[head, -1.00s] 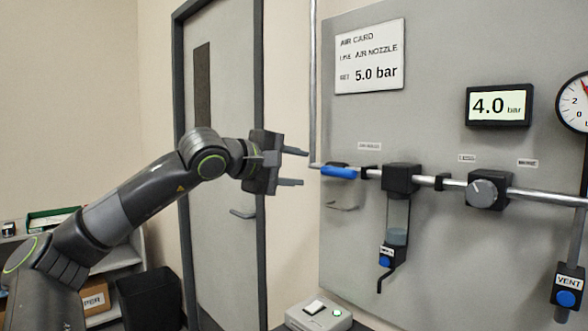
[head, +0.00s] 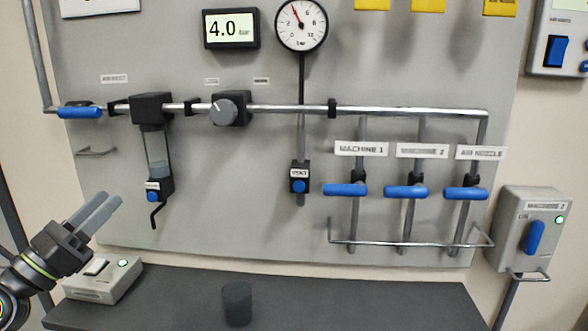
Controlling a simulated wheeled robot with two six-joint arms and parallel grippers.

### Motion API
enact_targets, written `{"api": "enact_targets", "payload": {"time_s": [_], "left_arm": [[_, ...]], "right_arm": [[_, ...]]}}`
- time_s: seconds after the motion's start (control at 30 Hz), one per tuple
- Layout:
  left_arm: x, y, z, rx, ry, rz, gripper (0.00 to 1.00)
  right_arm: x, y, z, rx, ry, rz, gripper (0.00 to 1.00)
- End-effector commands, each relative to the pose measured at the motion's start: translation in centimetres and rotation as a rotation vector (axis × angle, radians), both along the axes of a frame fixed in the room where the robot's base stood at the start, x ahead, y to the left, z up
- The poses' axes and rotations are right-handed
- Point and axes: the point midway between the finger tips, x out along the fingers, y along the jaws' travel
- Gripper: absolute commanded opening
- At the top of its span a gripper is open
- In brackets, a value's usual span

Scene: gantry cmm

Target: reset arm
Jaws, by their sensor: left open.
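My left gripper (head: 98,216) is at the lower left of the head view, with its two grey fingers pointing up and right. It is open and empty, near the grey switch box, and touches none of the valve handles. My left arm (head: 30,278) comes in from the lower left edge. My right gripper is not in view.
A grey panel carries a pipe with a blue inlet handle (head: 80,112), a regulator knob (head: 223,112), a 4.0 bar display (head: 231,29) and several blue valve handles. Below, a dark bench (head: 400,300) bears a switch box (head: 100,283) and a dark cylinder (head: 237,303).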

Motion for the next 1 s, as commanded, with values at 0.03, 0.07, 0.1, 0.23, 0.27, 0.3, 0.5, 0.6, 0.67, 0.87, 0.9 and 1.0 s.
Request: {"api": "enact_targets", "payload": {"time_s": [0.03,0.07,0.1,0.23,0.27,0.3,0.5,0.6,0.67,0.87,0.9,1.0], "left_arm": [[-0.4,0.8,-1.9,-0.187,0.055,0.002,0.42],[-0.5,1.5,-2.9,-0.301,0.087,0.008,0.42],[-0.9,2.5,-4.4,-0.452,0.129,0.023,0.42],[-2.4,5.8,-10.8,-0.936,0.272,0.109,0.42],[-2.9,6.5,-12.6,-1.046,0.304,0.137,0.42],[-3.8,7.3,-15.1,-1.191,0.347,0.180,0.42],[-10.7,8.4,-28.5,-1.861,0.539,0.471,0.42],[-15.1,6.9,-34.0,-2.134,0.612,0.645,0.42],[-17.7,5.7,-36.6,-2.269,0.647,0.746,0.42],[-25.5,0.9,-42.0,-2.606,0.734,1.068,0.42],[-26.9,-0.2,-42.6,-2.658,0.750,1.132,0.42],[-30.1,-2.8,-43.9,2.750,-0.775,-1.276,0.42]], "right_arm": [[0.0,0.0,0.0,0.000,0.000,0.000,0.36],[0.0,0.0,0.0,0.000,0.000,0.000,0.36],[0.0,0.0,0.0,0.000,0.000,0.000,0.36],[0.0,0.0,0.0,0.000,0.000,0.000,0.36],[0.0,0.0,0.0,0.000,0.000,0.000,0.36],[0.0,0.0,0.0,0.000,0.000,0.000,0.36],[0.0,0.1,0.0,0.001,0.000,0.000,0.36],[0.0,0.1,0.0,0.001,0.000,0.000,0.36],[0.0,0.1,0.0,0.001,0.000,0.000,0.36],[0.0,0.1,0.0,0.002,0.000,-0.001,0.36],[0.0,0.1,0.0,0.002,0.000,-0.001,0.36],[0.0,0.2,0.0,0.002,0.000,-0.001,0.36]]}}
